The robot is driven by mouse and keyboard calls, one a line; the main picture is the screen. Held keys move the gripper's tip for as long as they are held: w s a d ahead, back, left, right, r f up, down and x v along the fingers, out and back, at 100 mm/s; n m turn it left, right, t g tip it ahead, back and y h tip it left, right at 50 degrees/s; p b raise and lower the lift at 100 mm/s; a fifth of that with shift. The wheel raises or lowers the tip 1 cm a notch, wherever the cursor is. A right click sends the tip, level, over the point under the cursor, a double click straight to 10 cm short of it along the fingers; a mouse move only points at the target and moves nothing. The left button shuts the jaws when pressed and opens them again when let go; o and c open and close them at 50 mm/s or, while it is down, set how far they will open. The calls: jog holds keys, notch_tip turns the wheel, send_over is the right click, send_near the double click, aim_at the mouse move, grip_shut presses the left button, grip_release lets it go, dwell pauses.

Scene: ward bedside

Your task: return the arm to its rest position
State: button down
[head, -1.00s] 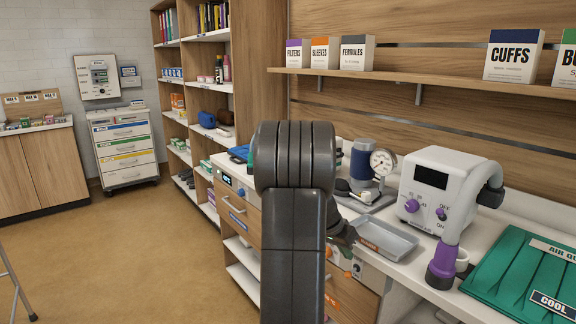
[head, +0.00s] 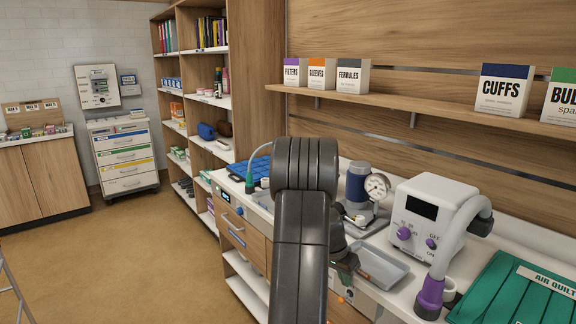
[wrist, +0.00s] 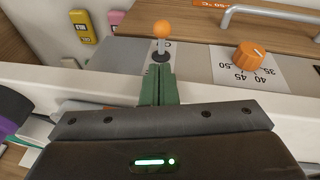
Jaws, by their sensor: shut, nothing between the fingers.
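My arm rises in the middle of the head view, in front of the counter. My gripper (head: 345,274) is partly hidden behind my arm there, low by the counter's front edge. In the wrist view my gripper (wrist: 158,88) shows its green fingers shut together with nothing between them. An orange-knobbed lever (wrist: 162,32) stands just beyond the fingertips in that view; I cannot tell whether they touch. An orange dial (wrist: 248,56) with numbers is to the right of the fingers.
The counter holds a grey tray (head: 388,269), a gauge device (head: 365,190), a white machine with a purple-ended hose (head: 428,218) and a green quilt (head: 515,290). A shelf (head: 420,105) with boxes hangs above. Open floor (head: 120,260) lies at the left.

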jog(key=shift+d+r, duration=0.1)
jog(key=shift+r, duration=0.15)
dwell(0.4)
